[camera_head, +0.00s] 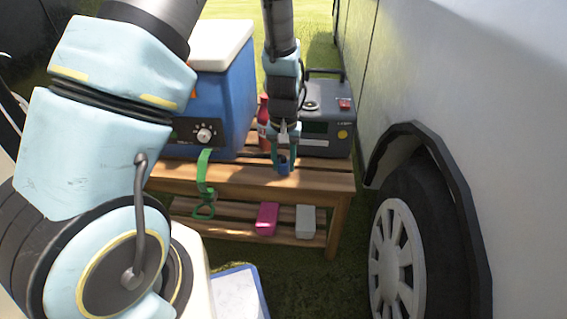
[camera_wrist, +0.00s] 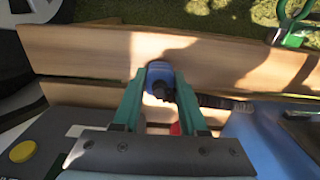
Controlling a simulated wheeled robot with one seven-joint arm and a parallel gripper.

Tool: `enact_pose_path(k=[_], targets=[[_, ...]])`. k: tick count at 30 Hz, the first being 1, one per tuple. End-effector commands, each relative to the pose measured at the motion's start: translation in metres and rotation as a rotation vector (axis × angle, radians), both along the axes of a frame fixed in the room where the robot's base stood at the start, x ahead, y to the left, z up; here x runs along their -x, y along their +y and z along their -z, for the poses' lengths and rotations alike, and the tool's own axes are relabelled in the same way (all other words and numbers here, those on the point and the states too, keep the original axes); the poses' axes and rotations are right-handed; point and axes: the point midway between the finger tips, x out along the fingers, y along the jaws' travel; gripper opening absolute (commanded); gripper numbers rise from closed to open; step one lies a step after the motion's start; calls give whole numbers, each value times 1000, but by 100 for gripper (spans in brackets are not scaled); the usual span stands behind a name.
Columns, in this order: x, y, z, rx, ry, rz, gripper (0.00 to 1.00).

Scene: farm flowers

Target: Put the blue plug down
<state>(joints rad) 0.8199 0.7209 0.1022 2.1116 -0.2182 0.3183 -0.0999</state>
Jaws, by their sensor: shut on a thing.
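The blue plug (camera_wrist: 160,70) is between the green fingertips of my gripper (camera_wrist: 158,95) in the wrist view. In the head view my gripper (camera_head: 281,160) points down at the front part of the wooden table (camera_head: 320,181), shut on the blue plug (camera_head: 283,169). The plug is at or just above the tabletop near its front edge; I cannot tell whether it touches the wood. A dark cable or strip runs beside the plug in the wrist view.
A blue cooler (camera_head: 238,95) with a white lid stands left of my gripper. A grey power unit (camera_head: 325,125) stands right, and a red bottle (camera_head: 263,125) behind. Pink (camera_head: 267,218) and grey (camera_head: 306,221) blocks lie on the lower shelf.

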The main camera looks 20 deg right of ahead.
Motion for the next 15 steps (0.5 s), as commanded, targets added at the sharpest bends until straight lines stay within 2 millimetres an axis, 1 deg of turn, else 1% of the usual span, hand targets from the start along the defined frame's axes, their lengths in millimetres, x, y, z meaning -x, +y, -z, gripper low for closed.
enact_pose_path(k=[15], targets=[[0, 0, 12, 0, 0, 0, 0]])
